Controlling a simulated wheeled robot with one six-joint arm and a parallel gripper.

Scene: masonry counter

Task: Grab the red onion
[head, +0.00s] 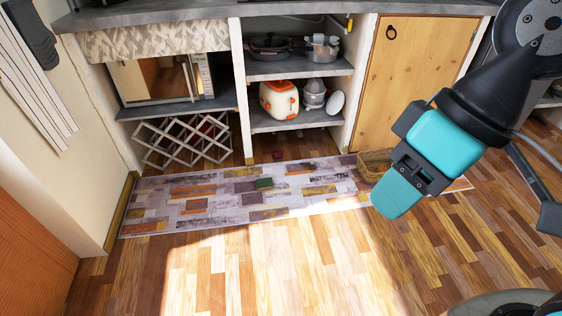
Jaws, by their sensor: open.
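A small dark red round thing (277,155), which looks like the red onion, lies on the floor below the lowest open shelf, by the back edge of the rug. It is too small to make out in detail. My gripper (391,203), teal and black, hangs at the right of the head view, pointing down and left. It is open, and no object shows in it. It is well apart from the red thing, to its right and nearer the camera.
A woven basket (374,164) stands at the rug's right, partly behind my gripper. A lattice rack (185,139) stands at left. The front wooden floor (260,270) is clear.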

